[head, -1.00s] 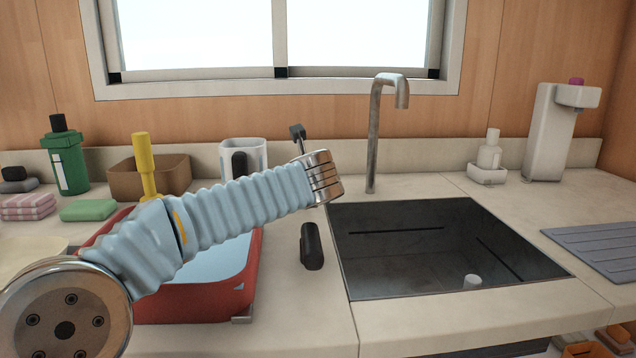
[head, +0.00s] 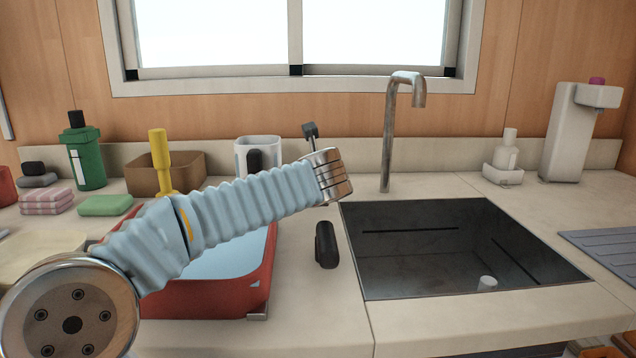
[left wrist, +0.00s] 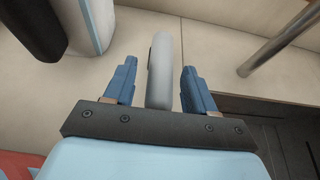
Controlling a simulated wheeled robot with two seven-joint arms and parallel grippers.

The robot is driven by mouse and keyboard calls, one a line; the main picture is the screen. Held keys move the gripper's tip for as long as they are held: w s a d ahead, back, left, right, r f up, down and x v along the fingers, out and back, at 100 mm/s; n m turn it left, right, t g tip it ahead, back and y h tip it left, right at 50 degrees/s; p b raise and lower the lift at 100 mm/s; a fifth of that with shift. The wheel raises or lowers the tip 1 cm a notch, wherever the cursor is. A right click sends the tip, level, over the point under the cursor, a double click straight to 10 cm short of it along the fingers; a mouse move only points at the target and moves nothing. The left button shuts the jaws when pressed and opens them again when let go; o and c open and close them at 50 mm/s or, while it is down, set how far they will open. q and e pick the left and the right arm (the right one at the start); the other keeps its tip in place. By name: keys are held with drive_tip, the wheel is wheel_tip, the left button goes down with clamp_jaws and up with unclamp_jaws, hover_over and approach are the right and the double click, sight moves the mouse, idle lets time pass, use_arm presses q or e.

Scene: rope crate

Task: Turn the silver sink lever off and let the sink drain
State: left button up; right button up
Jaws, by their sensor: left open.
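The silver lever (left wrist: 160,70) is a rounded grey bar in the left wrist view. My left gripper (left wrist: 159,88) is open, with one blue finger on each side of the bar and visible gaps to both. I cannot tell the water level. My right gripper is not in view.
A red tub (head: 215,305) lies under my left arm. A black cylinder (head: 326,246) is beside the sink's left edge. The counter right of the spout is partly clear.

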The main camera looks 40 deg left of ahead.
use_arm(q)
drive_tip(key=v, duration=1.3)
drive_tip(key=shift+s+d+r, duration=0.2)
drive_tip(key=shift+s+r, duration=0.05)
drive_tip(key=shift+r, duration=0.05)
